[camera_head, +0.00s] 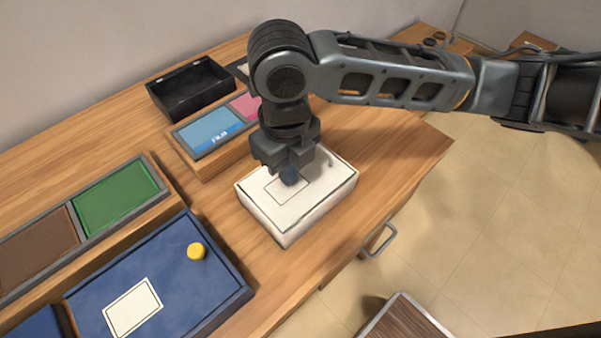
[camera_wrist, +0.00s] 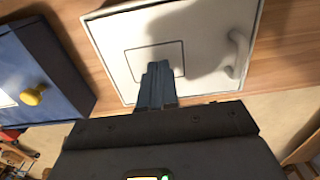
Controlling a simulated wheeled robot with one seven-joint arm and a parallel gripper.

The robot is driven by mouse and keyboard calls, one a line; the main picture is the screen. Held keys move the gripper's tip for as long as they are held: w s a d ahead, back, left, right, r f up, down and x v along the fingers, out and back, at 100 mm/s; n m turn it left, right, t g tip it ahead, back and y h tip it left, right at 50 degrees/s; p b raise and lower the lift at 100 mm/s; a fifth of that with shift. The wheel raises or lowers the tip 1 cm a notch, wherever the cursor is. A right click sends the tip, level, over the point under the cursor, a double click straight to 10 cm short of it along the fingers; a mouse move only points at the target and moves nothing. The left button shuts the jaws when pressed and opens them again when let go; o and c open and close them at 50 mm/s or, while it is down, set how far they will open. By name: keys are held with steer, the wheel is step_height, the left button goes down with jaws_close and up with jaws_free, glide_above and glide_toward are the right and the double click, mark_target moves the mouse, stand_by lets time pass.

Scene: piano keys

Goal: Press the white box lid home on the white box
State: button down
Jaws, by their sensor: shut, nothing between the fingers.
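The white box (camera_head: 269,219) stands on the wooden table near its front edge. The white box lid (camera_head: 324,180) lies on top of it, with a dark square outline and a small handle at one side; a dark line shows along the seam. The lid also shows in the wrist view (camera_wrist: 115,43), with its handle (camera_wrist: 238,54) at the right. My gripper (camera_head: 290,178) is shut and empty, pointing down over the outlined square. In the wrist view its fingertips (camera_wrist: 158,68) overlap the square; whether they touch the lid I cannot tell.
A blue box (camera_head: 222,262) with a yellow knob (camera_head: 196,251) stands at the front left. A tray with green and brown panels (camera_head: 117,200), a tray with blue and pink panels (camera_head: 209,129) and a black open bin (camera_head: 191,90) stand behind. Bare table lies right of the white box.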

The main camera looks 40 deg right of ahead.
steer(key=shift+f+b, duration=0.65)
steer(key=shift+f, duration=0.05)
stand_by(0.6)
steer(key=shift+r, duration=0.1)
stand_by(0.3)
step_height(320, 180, up, 7)
steer(key=p, duration=0.5)
steer(key=shift+r, duration=0.2)
stand_by(0.7)
